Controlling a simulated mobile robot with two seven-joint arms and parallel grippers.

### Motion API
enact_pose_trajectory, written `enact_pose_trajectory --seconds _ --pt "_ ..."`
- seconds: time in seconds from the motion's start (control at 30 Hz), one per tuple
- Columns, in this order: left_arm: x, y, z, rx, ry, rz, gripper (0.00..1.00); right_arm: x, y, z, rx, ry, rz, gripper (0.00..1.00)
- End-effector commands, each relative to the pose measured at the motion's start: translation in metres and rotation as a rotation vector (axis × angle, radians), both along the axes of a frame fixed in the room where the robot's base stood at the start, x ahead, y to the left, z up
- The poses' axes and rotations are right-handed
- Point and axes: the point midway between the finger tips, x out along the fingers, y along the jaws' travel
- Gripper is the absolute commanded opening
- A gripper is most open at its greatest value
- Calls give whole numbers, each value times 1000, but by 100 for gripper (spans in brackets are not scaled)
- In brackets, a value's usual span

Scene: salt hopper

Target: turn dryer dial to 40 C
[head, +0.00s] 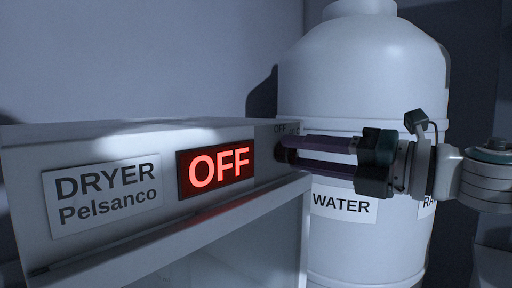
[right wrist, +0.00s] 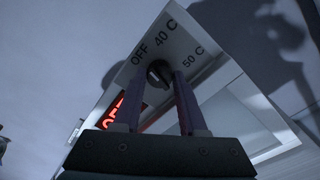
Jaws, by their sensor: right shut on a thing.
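The dryer (head: 120,240) is a white box at the left of the head view, with a "DRYER Pelsanco" label (head: 104,195) and a red display (head: 215,167) reading OFF. Its dark dial (right wrist: 159,73) shows in the right wrist view, under the marks OFF, 40 C and 50 C. My right gripper (head: 284,149) reaches in from the right, its purple fingers shut on the dial; in the right wrist view its fingertips (right wrist: 162,76) sit either side of the knob. The exact direction of the dial pointer is hard to tell. My left gripper is not in view.
A large white tank (head: 360,80) with a WATER label (head: 341,205) stands right behind my right gripper. A second label on it is partly hidden by my arm. Plain walls close off the back.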

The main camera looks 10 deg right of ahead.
Motion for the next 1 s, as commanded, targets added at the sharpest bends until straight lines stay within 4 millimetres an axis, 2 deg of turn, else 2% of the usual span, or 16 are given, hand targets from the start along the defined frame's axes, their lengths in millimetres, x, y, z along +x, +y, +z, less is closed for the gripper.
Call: enact_pose_trajectory --seconds 0.6,1.0 --pt "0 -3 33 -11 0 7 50 0 0 1 407 317 -1 0" --pt "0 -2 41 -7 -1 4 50 0 0 -1 528 411 1 0"
